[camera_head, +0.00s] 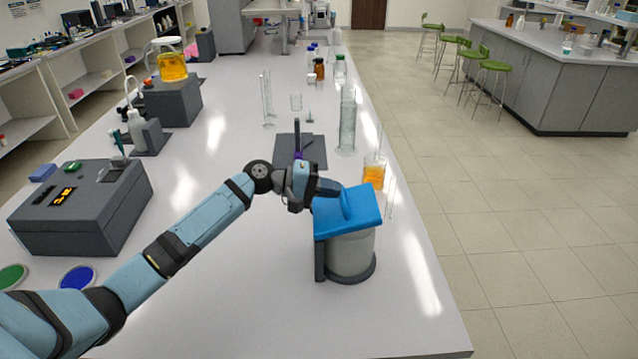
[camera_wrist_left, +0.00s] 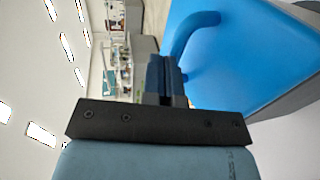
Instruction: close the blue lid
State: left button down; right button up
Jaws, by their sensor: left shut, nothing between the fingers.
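The blue lid (camera_head: 353,208) sits on top of a grey cylindrical container (camera_head: 350,254) near the right edge of the white bench. It looks roughly level, with a slight tilt, and a raised blue handle stands on it. I cannot tell whether it is fully seated. My left gripper (camera_head: 322,188) is at the lid's far left side, close to the handle. In the left wrist view the gripper's fingers (camera_wrist_left: 162,75) are together and empty, beside the lid's curved handle (camera_wrist_left: 192,42). Whether they touch the lid is unclear. My right gripper is not in view.
A beaker of orange liquid (camera_head: 374,172) stands just behind the lid. Tall glass cylinders (camera_head: 347,122) stand farther back. A dark grey box device (camera_head: 82,207) is at the left. The bench front (camera_head: 300,325) is clear.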

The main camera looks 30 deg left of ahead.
aim_at(344, 195)
pick_arm(q)
jog(key=shift+w+d+f+b, duration=0.2)
jog(key=shift+w+d+f, duration=0.15)
jog(key=shift+d, duration=0.15)
jog(key=shift+w+d+f+b, duration=0.15)
jog(key=shift+w+d+f, duration=0.15)
jog(key=shift+d, duration=0.15)
jog(key=shift+w+d+f, duration=0.15)
jog(key=shift+d+f, duration=0.1)
jog(key=shift+d, duration=0.05)
jog(key=shift+r, duration=0.1)
